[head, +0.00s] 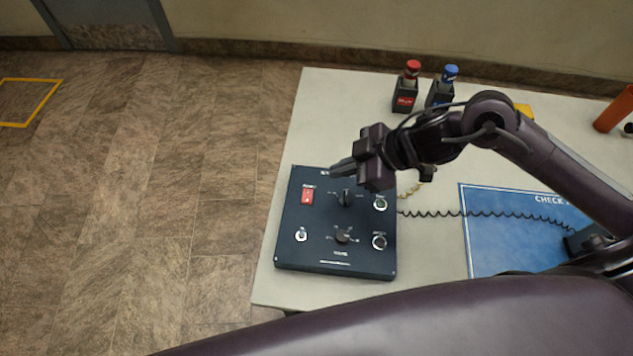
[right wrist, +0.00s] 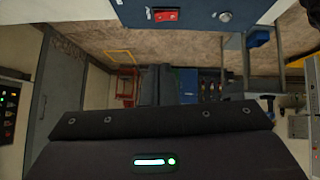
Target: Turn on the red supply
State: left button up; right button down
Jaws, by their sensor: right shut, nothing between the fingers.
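A dark block with a red cap and red label (head: 405,92) stands upright at the back of the table. A similar block with a blue cap (head: 441,92) stands just right of it. A dark blue control panel (head: 320,255) lies near the table's left edge, with a red rocker switch (head: 307,196), knobs and sockets. The red switch (right wrist: 165,15) also shows at the top of the right wrist view. My right gripper (head: 335,169) is shut and empty over the panel's back edge, pointing left. I cannot tell its exact height above the panel. My left gripper is not in view.
A blue mat (head: 490,250) lies to the right of the panel, with a coiled black cord (head: 450,213) running across it. An orange cylinder (head: 615,108) is at the far right. Bare table (head: 335,110) lies behind the panel. My right arm crosses above the table.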

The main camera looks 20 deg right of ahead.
send_over(305, 190)
jog(key=s+d, duration=0.2)
notch_tip(305, 190, down, 5)
jog(key=shift+w+a+p, duration=0.1)
jog(key=shift+w+p, duration=0.05)
jog(key=shift+p, duration=0.15)
notch_tip(305, 190, down, 3)
jog(key=shift+w+r, duration=0.15)
jog(key=shift+d+f, duration=0.2)
jog(key=shift+f, duration=0.5)
jog(key=shift+f, duration=0.15)
jog(key=shift+s+a+r+p, duration=0.2)
jog(key=shift+s+a+p, duration=0.05)
jog(key=shift+s+p, duration=0.45)
jog(key=shift+w, duration=0.1)
